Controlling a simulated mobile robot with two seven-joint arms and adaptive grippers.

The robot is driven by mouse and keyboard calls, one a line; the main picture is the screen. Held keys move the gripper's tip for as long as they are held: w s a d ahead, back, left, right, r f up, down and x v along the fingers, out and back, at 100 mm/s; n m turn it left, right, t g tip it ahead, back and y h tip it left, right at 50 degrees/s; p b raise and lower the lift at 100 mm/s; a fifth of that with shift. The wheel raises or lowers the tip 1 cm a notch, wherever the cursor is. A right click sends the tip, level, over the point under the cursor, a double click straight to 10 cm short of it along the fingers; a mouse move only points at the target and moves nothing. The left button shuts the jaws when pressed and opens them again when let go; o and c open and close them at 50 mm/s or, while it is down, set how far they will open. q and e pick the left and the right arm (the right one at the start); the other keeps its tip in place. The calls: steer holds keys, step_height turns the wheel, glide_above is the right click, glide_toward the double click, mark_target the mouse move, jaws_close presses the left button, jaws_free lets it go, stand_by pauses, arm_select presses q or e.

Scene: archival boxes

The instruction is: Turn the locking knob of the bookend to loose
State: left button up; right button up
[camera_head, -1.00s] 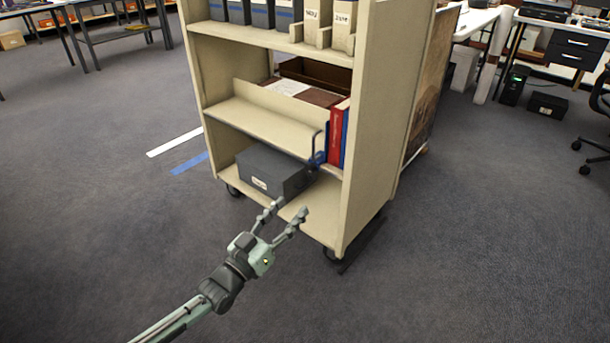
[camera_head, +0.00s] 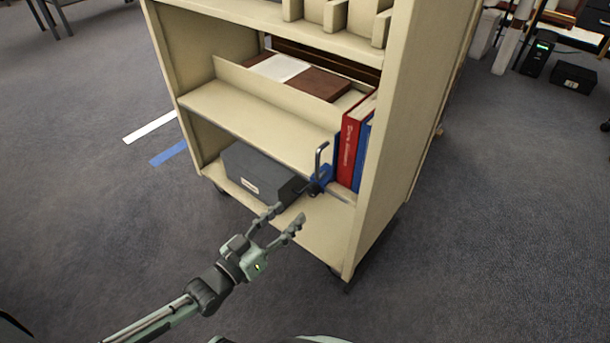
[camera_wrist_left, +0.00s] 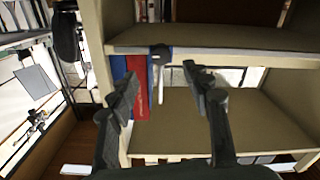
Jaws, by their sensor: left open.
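The bookend (camera_head: 321,176) is a blue clamp with a grey metal hook on the middle shelf's front edge, left of the books. Its dark locking knob (camera_head: 309,190) is small at the shelf lip, and its setting cannot be read. In the left wrist view a dark round knob (camera_wrist_left: 160,53) and a pale lever show between the finger tips. My left gripper (camera_head: 289,213) is open and empty, in front of and below the bookend, pointing at it, apart from it. It also shows in the left wrist view (camera_wrist_left: 163,77). My right gripper is not in view.
Red and blue books (camera_head: 350,145) stand at the right of the middle shelf (camera_head: 255,125), close to the cart's side panel (camera_head: 400,150). A dark grey box (camera_head: 255,172) sits on the bottom shelf, left of my gripper. The floor before the cart is clear.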

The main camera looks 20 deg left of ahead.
mark_target(310, 193)
arm_select(q)
steer(key=x, duration=0.6)
steer(key=shift+w+b, duration=0.3)
steer(key=shift+w+d, duration=0.25)
steer(key=shift+w, duration=0.45)
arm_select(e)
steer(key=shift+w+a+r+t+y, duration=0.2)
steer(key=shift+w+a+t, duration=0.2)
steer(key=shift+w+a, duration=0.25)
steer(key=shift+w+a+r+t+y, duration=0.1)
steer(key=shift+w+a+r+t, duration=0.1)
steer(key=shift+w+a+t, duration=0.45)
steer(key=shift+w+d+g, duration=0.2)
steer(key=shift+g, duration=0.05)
arm_select(q)
jaws_close()
